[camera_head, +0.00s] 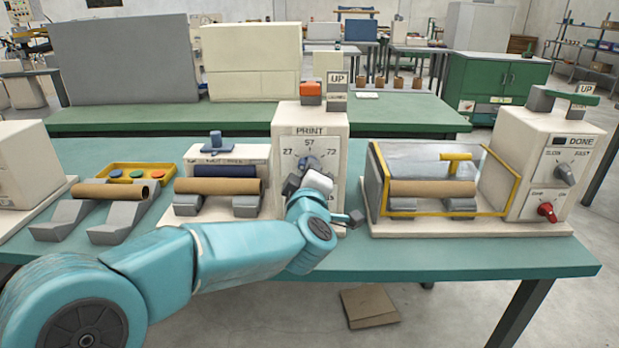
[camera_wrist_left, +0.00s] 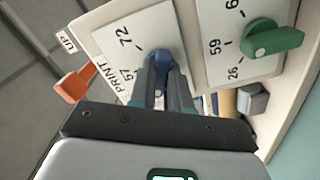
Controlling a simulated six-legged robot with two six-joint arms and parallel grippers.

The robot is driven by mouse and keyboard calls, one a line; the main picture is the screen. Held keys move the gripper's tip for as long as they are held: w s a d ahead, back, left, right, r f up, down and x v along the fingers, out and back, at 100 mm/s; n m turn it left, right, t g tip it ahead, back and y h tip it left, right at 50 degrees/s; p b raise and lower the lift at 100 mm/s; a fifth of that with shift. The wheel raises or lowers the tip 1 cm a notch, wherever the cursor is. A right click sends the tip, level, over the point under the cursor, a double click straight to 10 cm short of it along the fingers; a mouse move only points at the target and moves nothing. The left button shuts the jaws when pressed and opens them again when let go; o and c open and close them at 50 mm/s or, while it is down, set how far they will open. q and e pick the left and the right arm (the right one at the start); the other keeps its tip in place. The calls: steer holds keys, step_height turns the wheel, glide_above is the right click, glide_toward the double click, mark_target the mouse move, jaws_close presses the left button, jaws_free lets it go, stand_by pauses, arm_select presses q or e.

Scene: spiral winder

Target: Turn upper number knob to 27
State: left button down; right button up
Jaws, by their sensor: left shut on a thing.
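The PRINT box (camera_head: 285,121) stands in the middle of the table with its dial panel facing me. Its upper blue knob (camera_head: 309,163) has the numbers 27, 57 and 72 around it. In the left wrist view the blue knob (camera_wrist_left: 159,57) sits between the fingertips of my left gripper (camera_wrist_left: 166,68), which is shut on it. The 72 and 57 marks show beside it, and 27 is hidden there. Which mark the knob points at is unclear. A lower green knob (camera_wrist_left: 274,40) with numbers 59 and 26 shows at the right, apart from the gripper.
A winding unit with a cardboard tube (camera_head: 218,186) stands left of the PRINT box. A yellow-framed guard unit (camera_head: 513,205) and a DONE box with a red knob (camera_head: 547,212) stand at the right. An orange switch (camera_head: 310,88) tops the PRINT box. The table's front strip is clear.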

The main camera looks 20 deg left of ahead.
stand_by(0.4)
arm_select(q)
steer(key=c, duration=1.1)
jaws_free()
steer(key=v, duration=1.6)
steer(key=shift+s, duration=0.2)
